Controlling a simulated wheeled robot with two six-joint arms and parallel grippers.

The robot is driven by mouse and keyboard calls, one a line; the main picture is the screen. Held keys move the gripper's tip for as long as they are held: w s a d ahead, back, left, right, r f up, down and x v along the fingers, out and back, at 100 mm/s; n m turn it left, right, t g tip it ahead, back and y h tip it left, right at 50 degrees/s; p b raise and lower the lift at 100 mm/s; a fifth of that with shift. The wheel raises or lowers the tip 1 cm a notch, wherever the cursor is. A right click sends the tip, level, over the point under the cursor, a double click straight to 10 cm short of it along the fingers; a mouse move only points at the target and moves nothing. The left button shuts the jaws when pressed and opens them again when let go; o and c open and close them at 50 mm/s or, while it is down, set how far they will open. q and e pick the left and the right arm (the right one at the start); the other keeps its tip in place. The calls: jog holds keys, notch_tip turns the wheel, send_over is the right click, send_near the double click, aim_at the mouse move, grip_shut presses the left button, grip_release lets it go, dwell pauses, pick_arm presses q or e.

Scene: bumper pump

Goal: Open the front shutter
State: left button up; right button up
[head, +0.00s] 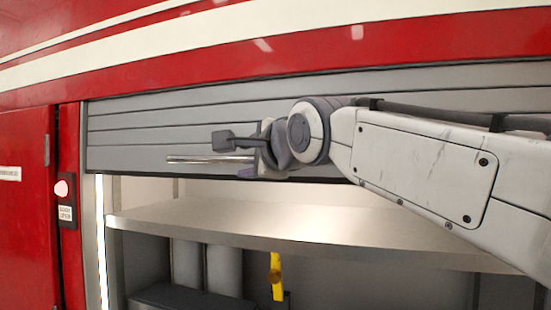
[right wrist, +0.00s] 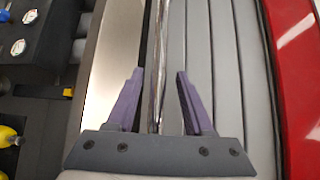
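The grey slatted front shutter (head: 160,135) is partly raised, with its bottom edge above a lit compartment. It also shows in the right wrist view (right wrist: 225,60). A shiny metal handle bar (head: 190,159) runs along its lower part. My right gripper (head: 236,156) is at the bar, one finger above and one below. In the right wrist view its two purple-grey fingers (right wrist: 160,75) stand apart on either side of the bar (right wrist: 157,60), with gaps visible. Part of the bar and shutter is hidden behind my right arm. My left gripper is not in view.
Below the shutter is a metal shelf (head: 300,222), with grey cylinders (head: 222,268) and a yellow item (head: 276,275) under it. A red door (head: 28,210) and a panel with a pinkish round button (head: 61,188) are at the left.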

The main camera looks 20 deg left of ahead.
jog(key=b+v, duration=0.5)
jog(key=v, duration=0.5)
jog(key=shift+s+d, duration=0.15)
jog(key=shift+s, duration=0.05)
